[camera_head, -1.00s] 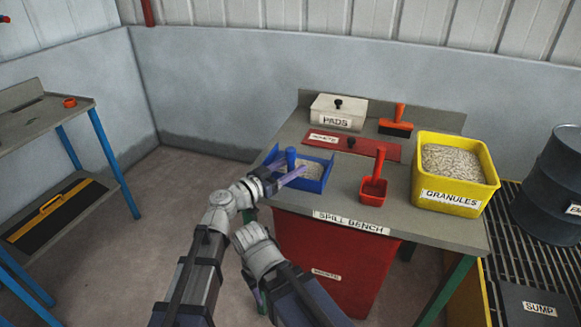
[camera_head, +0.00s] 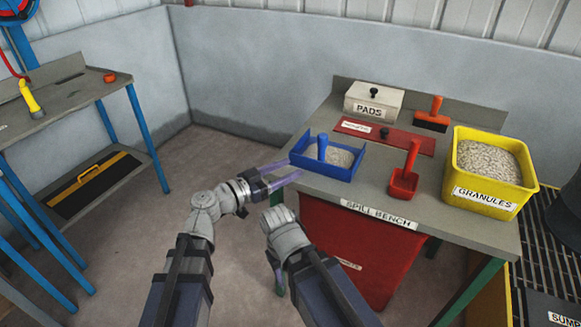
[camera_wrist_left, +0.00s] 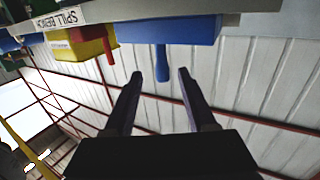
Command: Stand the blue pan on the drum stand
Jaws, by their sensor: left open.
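The blue pan (camera_head: 341,173) sits on the left end of the spill bench, with grey granules inside and an upright blue handle (camera_head: 322,147). My left gripper (camera_head: 283,176) is open and empty, just off the bench edge to the left of the pan and apart from it. In the left wrist view the pan (camera_wrist_left: 170,32) and its handle (camera_wrist_left: 162,62) show beyond the two open fingers (camera_wrist_left: 158,85). My right gripper (camera_head: 277,268) hangs low in front of the bench, its fingers partly hidden by its wrist. I cannot make out the drum stand.
The spill bench (camera_head: 460,225) also holds a pads box (camera_head: 373,101), a red plate (camera_head: 405,141), an orange-handled brush (camera_head: 432,117), a red scoop (camera_head: 404,184) and a yellow granules bin (camera_head: 490,199). A dark drum (camera_head: 568,215) is cut off at right. A side bench (camera_head: 70,95) stands left.

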